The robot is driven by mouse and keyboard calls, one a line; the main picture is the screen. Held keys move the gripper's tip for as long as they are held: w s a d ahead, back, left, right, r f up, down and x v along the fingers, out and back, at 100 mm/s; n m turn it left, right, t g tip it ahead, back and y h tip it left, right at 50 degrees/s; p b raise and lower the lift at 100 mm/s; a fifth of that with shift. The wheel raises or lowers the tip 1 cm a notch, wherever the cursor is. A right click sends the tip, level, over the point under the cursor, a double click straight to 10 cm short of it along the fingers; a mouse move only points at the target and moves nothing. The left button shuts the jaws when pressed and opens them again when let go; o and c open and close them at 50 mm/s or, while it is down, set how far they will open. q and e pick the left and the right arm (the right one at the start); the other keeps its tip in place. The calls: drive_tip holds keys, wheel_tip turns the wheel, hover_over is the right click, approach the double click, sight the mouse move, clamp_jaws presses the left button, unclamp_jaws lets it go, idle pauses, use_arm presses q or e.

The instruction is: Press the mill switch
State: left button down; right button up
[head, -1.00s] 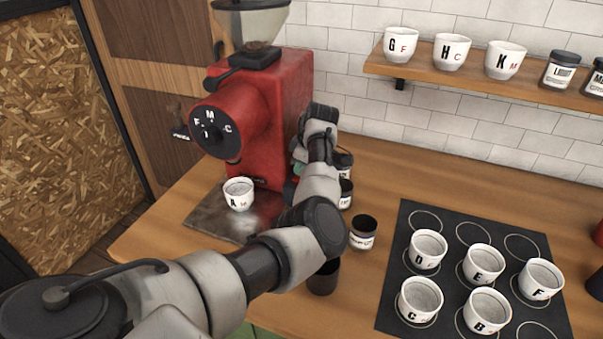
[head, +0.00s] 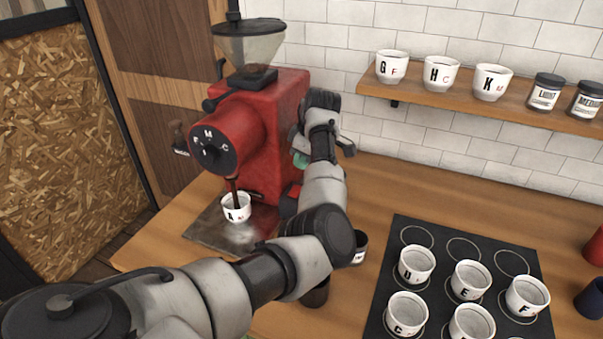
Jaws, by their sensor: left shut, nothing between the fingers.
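The red mill (head: 275,125) stands at the back left with a clear hopper (head: 249,42) on top and a dial marked F, M, C on its front. On its right side a green button (head: 300,160) shows, with a red one (head: 292,190) below it, both partly hidden by my arm. My left gripper (head: 303,143) is shut and empty at that side, close by the green button; contact cannot be made out. A dark brown stream (head: 233,185) falls from the mill into cup A (head: 237,208). My right gripper is out of view.
Cup A stands on a metal plate (head: 205,238). A black mat (head: 377,315) with several lettered cups lies at the right. A shelf (head: 430,91) above holds cups and jars.

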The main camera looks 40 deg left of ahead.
use_arm(q)
drive_tip(key=v, duration=0.2)
drive_tip(key=s+v, duration=0.1)
drive_tip(key=v, duration=0.1)
drive_tip(key=shift+a+r+b, duration=0.15)
drive_tip(key=shift+b, duration=0.15)
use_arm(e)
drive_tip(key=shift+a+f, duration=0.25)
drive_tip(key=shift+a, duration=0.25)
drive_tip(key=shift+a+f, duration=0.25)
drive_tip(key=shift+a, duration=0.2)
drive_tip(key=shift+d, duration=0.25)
